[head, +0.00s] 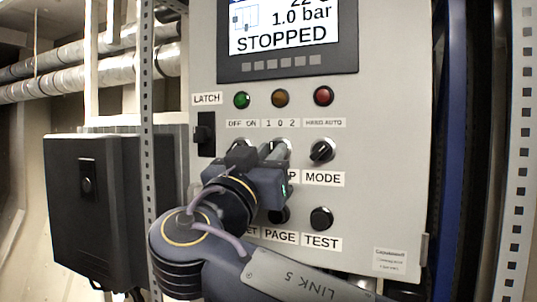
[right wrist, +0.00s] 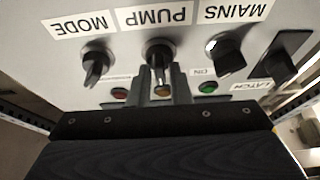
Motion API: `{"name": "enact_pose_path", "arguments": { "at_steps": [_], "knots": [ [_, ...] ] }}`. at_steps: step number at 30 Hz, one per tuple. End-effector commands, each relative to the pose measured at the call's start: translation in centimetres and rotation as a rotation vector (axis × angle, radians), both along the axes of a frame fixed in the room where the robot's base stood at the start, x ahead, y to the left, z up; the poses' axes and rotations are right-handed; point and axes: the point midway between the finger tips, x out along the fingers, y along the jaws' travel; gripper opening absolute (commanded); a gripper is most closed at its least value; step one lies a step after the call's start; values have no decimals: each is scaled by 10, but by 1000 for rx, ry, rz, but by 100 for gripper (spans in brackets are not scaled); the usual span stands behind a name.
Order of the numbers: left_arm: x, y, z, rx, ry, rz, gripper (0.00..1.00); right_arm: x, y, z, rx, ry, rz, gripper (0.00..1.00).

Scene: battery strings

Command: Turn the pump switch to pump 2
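The pump switch (right wrist: 158,53) is a black round knob in the right wrist view, which shows the panel upside down. Its grip appears roughly in line with the amber lamp, towards the middle of its "1 0 2" scale (head: 280,123). My right gripper (right wrist: 161,86) is at the knob, with one finger on each side of the grip. The fingers look apart, with a gap between them; contact with the knob is not clear. In the head view my right gripper (head: 280,155) covers most of the pump switch and part of its label. My left gripper is not in view.
The mode switch (head: 322,150) is close right of my gripper; the mains switch (right wrist: 227,52) is on the other side. Page and test buttons (head: 321,219) sit below. The latch handle (head: 205,134) sticks out left. The display (head: 287,30) reads STOPPED.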

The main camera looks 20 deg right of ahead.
Motion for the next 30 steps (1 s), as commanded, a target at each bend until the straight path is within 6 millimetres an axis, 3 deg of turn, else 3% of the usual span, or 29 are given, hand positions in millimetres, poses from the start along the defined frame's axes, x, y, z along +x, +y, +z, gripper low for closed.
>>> {"name": "enact_pose_path", "arguments": {
  "at_steps": [4, 14, 30],
  "knots": [
    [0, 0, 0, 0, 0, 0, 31, 0, 0, 0, 0, 0, 0, 0],
    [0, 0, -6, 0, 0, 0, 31, 0, 0, -2, 16, -16, 0, 0],
    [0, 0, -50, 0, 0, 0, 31, 2, 3, -3, 261, -291, 0, 0]
  ]
}}
